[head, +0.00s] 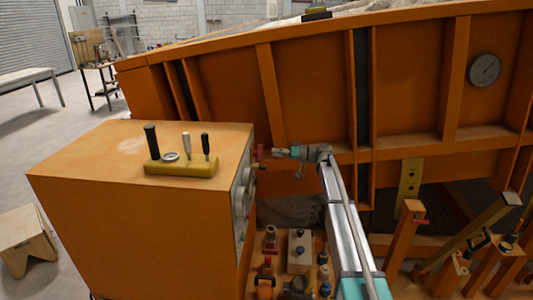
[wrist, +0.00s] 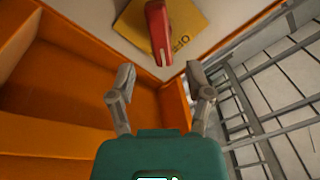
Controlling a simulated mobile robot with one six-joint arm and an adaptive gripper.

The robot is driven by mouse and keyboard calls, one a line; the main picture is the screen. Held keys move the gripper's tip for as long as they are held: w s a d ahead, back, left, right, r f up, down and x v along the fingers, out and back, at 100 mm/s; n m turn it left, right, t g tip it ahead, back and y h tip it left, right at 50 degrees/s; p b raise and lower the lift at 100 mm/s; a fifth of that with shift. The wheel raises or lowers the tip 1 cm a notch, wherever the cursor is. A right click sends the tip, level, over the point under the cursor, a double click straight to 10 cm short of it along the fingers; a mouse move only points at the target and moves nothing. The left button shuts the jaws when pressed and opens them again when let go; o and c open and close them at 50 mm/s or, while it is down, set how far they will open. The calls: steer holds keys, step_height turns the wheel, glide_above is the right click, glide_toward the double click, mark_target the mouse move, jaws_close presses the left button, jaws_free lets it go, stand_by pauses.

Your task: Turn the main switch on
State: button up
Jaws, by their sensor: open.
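The main switch, a red handle (wrist: 158,32), sits on a yellow plate (wrist: 190,22) with lettering that seems to read OFF, partly cut by the top edge of the wrist view. In the head view the red handle (head: 261,152) sticks out from the right side of the orange cabinet (head: 130,215). My gripper (wrist: 160,82) is open and empty, its two fingers apart just short of the handle's end. In the head view my gripper (head: 277,153) is close to the right of the handle; contact cannot be told there.
A yellow lever block (head: 180,168) with several levers stands on the cabinet. The large orange sandbed frame (head: 225,90) rises behind, with a round gauge (head: 485,70). Valves and a pale box (head: 300,252) sit low beside the cabinet. A wooden stool (head: 25,240) is at left.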

steer(key=d, duration=0.6)
steer(key=shift+s, duration=0.1)
steer(key=s+f+m+h, duration=0.3)
steer(key=s+f+h, duration=0.35)
steer(key=s, duration=0.65)
steer(key=s+d+f+m+h, duration=0.2)
steer(key=s+d+f+h, duration=0.1)
steer(key=s, duration=0.6)
steer(key=s+d+f+m+h, duration=0.2)
steer(key=s+d+f+h, duration=0.2)
steer(key=s, duration=0.6)
steer(key=s+d+f+m+h, duration=0.1)
steer(key=s+d+f+h, duration=0.3)
steer(key=s, duration=0.6)
steer(key=d+f, duration=0.1)
steer(key=d, duration=0.1)
steer(key=shift+d+m+g, duration=0.3)
steer(key=shift+d+m, duration=0.1)
steer(key=shift+w+h, duration=0.1)
steer(key=shift+h, duration=0.15)
steer(key=shift+c, duration=0.6)
steer(key=shift+w, duration=0.1)
